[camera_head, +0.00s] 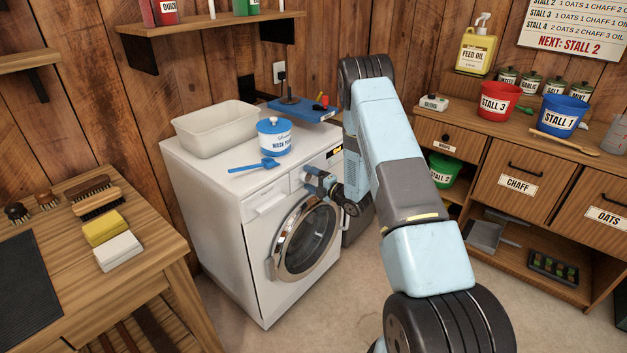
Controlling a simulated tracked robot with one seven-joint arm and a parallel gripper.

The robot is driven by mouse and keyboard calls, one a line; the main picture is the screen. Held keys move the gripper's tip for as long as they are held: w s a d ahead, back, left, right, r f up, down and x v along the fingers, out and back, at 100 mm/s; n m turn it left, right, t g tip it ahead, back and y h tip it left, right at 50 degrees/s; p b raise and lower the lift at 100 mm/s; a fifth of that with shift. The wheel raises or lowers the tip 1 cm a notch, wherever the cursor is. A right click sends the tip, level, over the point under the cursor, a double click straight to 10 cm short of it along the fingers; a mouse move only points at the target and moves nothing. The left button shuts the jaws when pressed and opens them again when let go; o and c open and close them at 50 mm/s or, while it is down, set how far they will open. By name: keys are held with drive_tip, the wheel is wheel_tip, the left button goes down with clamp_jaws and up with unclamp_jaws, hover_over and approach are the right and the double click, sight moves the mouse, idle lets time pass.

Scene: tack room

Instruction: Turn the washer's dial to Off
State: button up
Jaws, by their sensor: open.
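The white washer (215,230) stands in the middle left of the view, with a round chrome-rimmed door on its front. My gripper (308,179) is at the upper front panel of the washer, above the door. It is open, and its fingers point at the panel. The dial is hidden or too small to tell behind the gripper, so I cannot see its setting or whether the fingers touch it. A small lit display (336,151) shows on the panel just right of the gripper.
On the washer top are a white basin (216,133), a blue-lidded washing powder tub (274,140) and a blue scoop (254,166). A wooden table (150,249) with brushes and sponges stands at left. A wooden cabinet (468,157) with buckets stands at right.

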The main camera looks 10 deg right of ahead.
drive_tip(key=shift+s+d, duration=0.25)
drive_tip(key=shift+s, duration=0.05)
drive_tip(key=v, duration=1.3)
